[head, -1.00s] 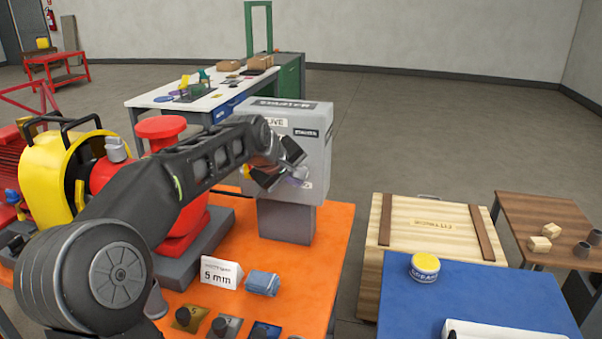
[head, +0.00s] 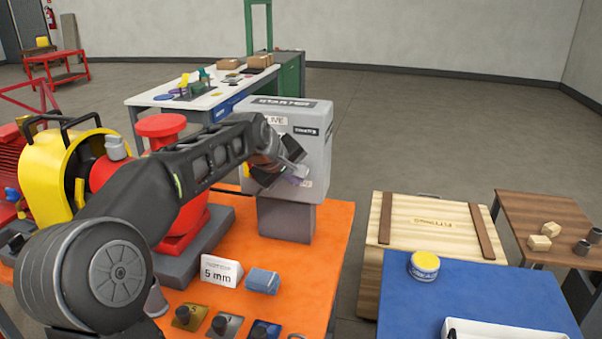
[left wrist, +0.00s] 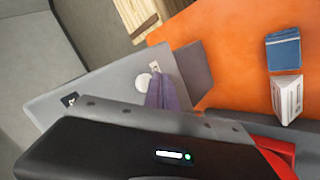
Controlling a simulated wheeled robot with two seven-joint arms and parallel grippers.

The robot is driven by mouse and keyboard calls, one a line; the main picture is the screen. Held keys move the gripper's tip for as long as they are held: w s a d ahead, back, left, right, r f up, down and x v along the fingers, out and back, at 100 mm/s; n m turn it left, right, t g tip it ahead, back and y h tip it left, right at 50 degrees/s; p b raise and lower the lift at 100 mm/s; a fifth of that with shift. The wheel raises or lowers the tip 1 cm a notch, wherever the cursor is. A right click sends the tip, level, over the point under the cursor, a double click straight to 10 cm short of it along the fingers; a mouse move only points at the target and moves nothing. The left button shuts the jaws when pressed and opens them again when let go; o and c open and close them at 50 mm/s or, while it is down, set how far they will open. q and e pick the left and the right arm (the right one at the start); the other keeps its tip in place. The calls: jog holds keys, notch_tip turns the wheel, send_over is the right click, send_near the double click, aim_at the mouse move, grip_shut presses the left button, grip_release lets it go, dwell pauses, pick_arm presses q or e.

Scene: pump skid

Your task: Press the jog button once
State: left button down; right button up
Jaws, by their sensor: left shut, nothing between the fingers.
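The grey starter box (head: 312,150) stands on a grey pedestal on the orange skid top, with labels on its top and face. My left gripper (head: 292,178) is at the front face of this box, shut and empty. In the left wrist view, the purplish fingers (left wrist: 168,93) are close to the grey face of the box (left wrist: 110,85). A pale round knob or button (left wrist: 143,80) is beside the fingertips, with a small plate near it. I cannot tell whether it is the jog button, or whether the fingers touch anything. My arm hides part of the face in the head view.
A "5 mm" sign (head: 221,271) and a blue block (head: 263,281) stand on the orange top (head: 325,245). Red and yellow pump parts (head: 60,175) are at left. A wooden crate (head: 428,225) and a blue table (head: 480,290) are at right.

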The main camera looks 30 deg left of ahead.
pick_arm(q)
jog(key=shift+w, duration=0.15)
dwell(0.7)
jog(key=shift+w+a+p, duration=0.15)
jog(key=shift+w+p, duration=0.1)
jog(key=shift+p, duration=0.1)
jog(key=shift+w+a+p, duration=0.15)
jog(key=shift+w+p, duration=0.2)
jog(key=shift+w, duration=0.1)
dwell(0.6)
jog(key=shift+s, duration=0.1)
jog(key=shift+s+d+b, duration=0.3)
jog(key=shift+s+b, duration=0.35)
jog(key=shift+s, duration=0.1)
jog(key=shift+s+d+b, duration=0.3)
jog(key=shift+s+b, duration=0.25)
jog(key=shift+s, duration=0.25)
jog(key=shift+s+d+b, duration=0.25)
jog(key=shift+s+b, duration=0.3)
jog(key=shift+s, duration=0.2)
jog(key=shift+s+d+b, duration=0.3)
jog(key=shift+s+b, duration=0.25)
jog(key=shift+s, duration=0.25)
